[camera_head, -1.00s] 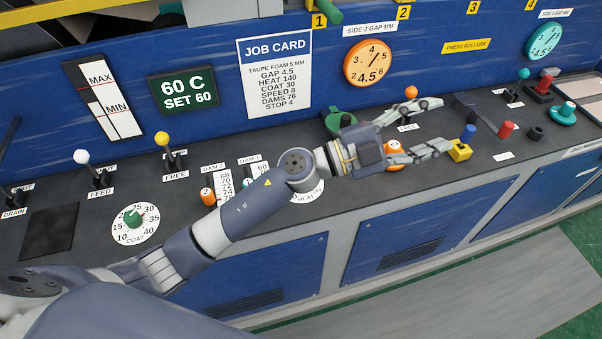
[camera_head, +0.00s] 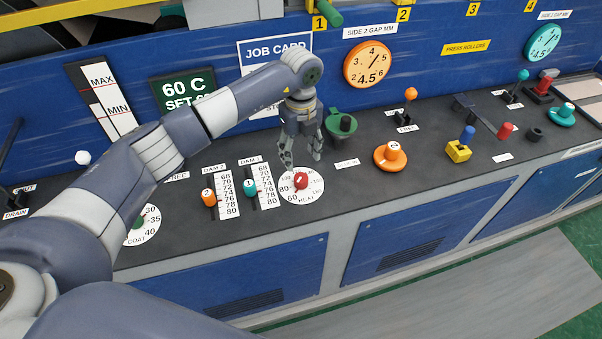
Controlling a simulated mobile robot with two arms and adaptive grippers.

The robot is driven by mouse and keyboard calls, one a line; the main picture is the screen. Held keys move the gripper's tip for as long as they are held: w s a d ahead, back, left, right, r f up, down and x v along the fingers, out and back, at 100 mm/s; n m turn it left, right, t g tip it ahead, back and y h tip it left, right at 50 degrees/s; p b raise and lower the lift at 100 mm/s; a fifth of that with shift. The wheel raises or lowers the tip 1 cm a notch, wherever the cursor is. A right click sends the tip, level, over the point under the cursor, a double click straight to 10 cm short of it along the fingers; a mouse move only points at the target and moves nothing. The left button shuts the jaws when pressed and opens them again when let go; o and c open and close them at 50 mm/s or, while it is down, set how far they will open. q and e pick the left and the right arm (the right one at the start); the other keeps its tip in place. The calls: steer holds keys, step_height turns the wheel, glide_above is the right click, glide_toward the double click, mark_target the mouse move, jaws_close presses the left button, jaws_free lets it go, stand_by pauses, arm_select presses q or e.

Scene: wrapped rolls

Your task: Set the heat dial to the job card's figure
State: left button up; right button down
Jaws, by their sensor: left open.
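The heat dial is a white disc (camera_head: 308,198) marked HEAT with a red knob (camera_head: 301,180) at its middle, on the dark console. Figures such as 60 and 80 show on its near left. My left gripper (camera_head: 301,163) points down just above and behind the red knob, fingers apart, empty. I cannot tell whether a fingertip touches the knob. The job card (camera_head: 245,50) on the blue panel is mostly hidden by my left arm; the earlier frame reads HEAT 140 on it. The green display (camera_head: 170,88) shows 60 C, its set line partly hidden. My right gripper is out of view.
Dam sliders with an orange knob (camera_head: 208,197) and a teal knob (camera_head: 250,187) stand left of the dial. A green knob (camera_head: 342,123) is behind it, and an orange knob (camera_head: 390,155) is to the right. My arm covers part of the coat dial (camera_head: 150,226).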

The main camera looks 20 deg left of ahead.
mark_target(301, 177)
arm_select(q)
step_height(301, 177, down, 9)
steer(key=shift+d+f+p, duration=0.1)
steer(key=shift+p, duration=1.15)
steer(key=c, duration=1.1)
